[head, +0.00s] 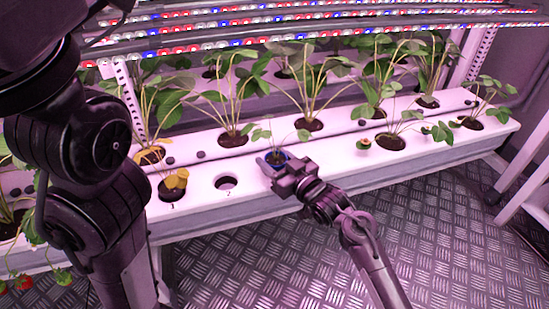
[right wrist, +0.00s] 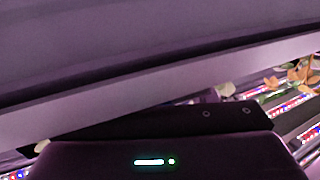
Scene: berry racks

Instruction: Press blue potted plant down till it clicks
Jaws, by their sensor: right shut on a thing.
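The blue potted plant (head: 283,155) is at the front edge of the white rack (head: 243,202), right of an empty hole (head: 226,183) marked 2. My right gripper (head: 276,164) is shut on the blue pot from the front right. The fingers hide part of the pot, and I cannot tell how deep it sits in the rack.
Strawberry plants (head: 309,85) stand in the row behind, and a small plant (head: 391,141) is farther right on the front row. Light bars (head: 300,20) hang overhead. The metal floor (head: 430,220) in front is clear.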

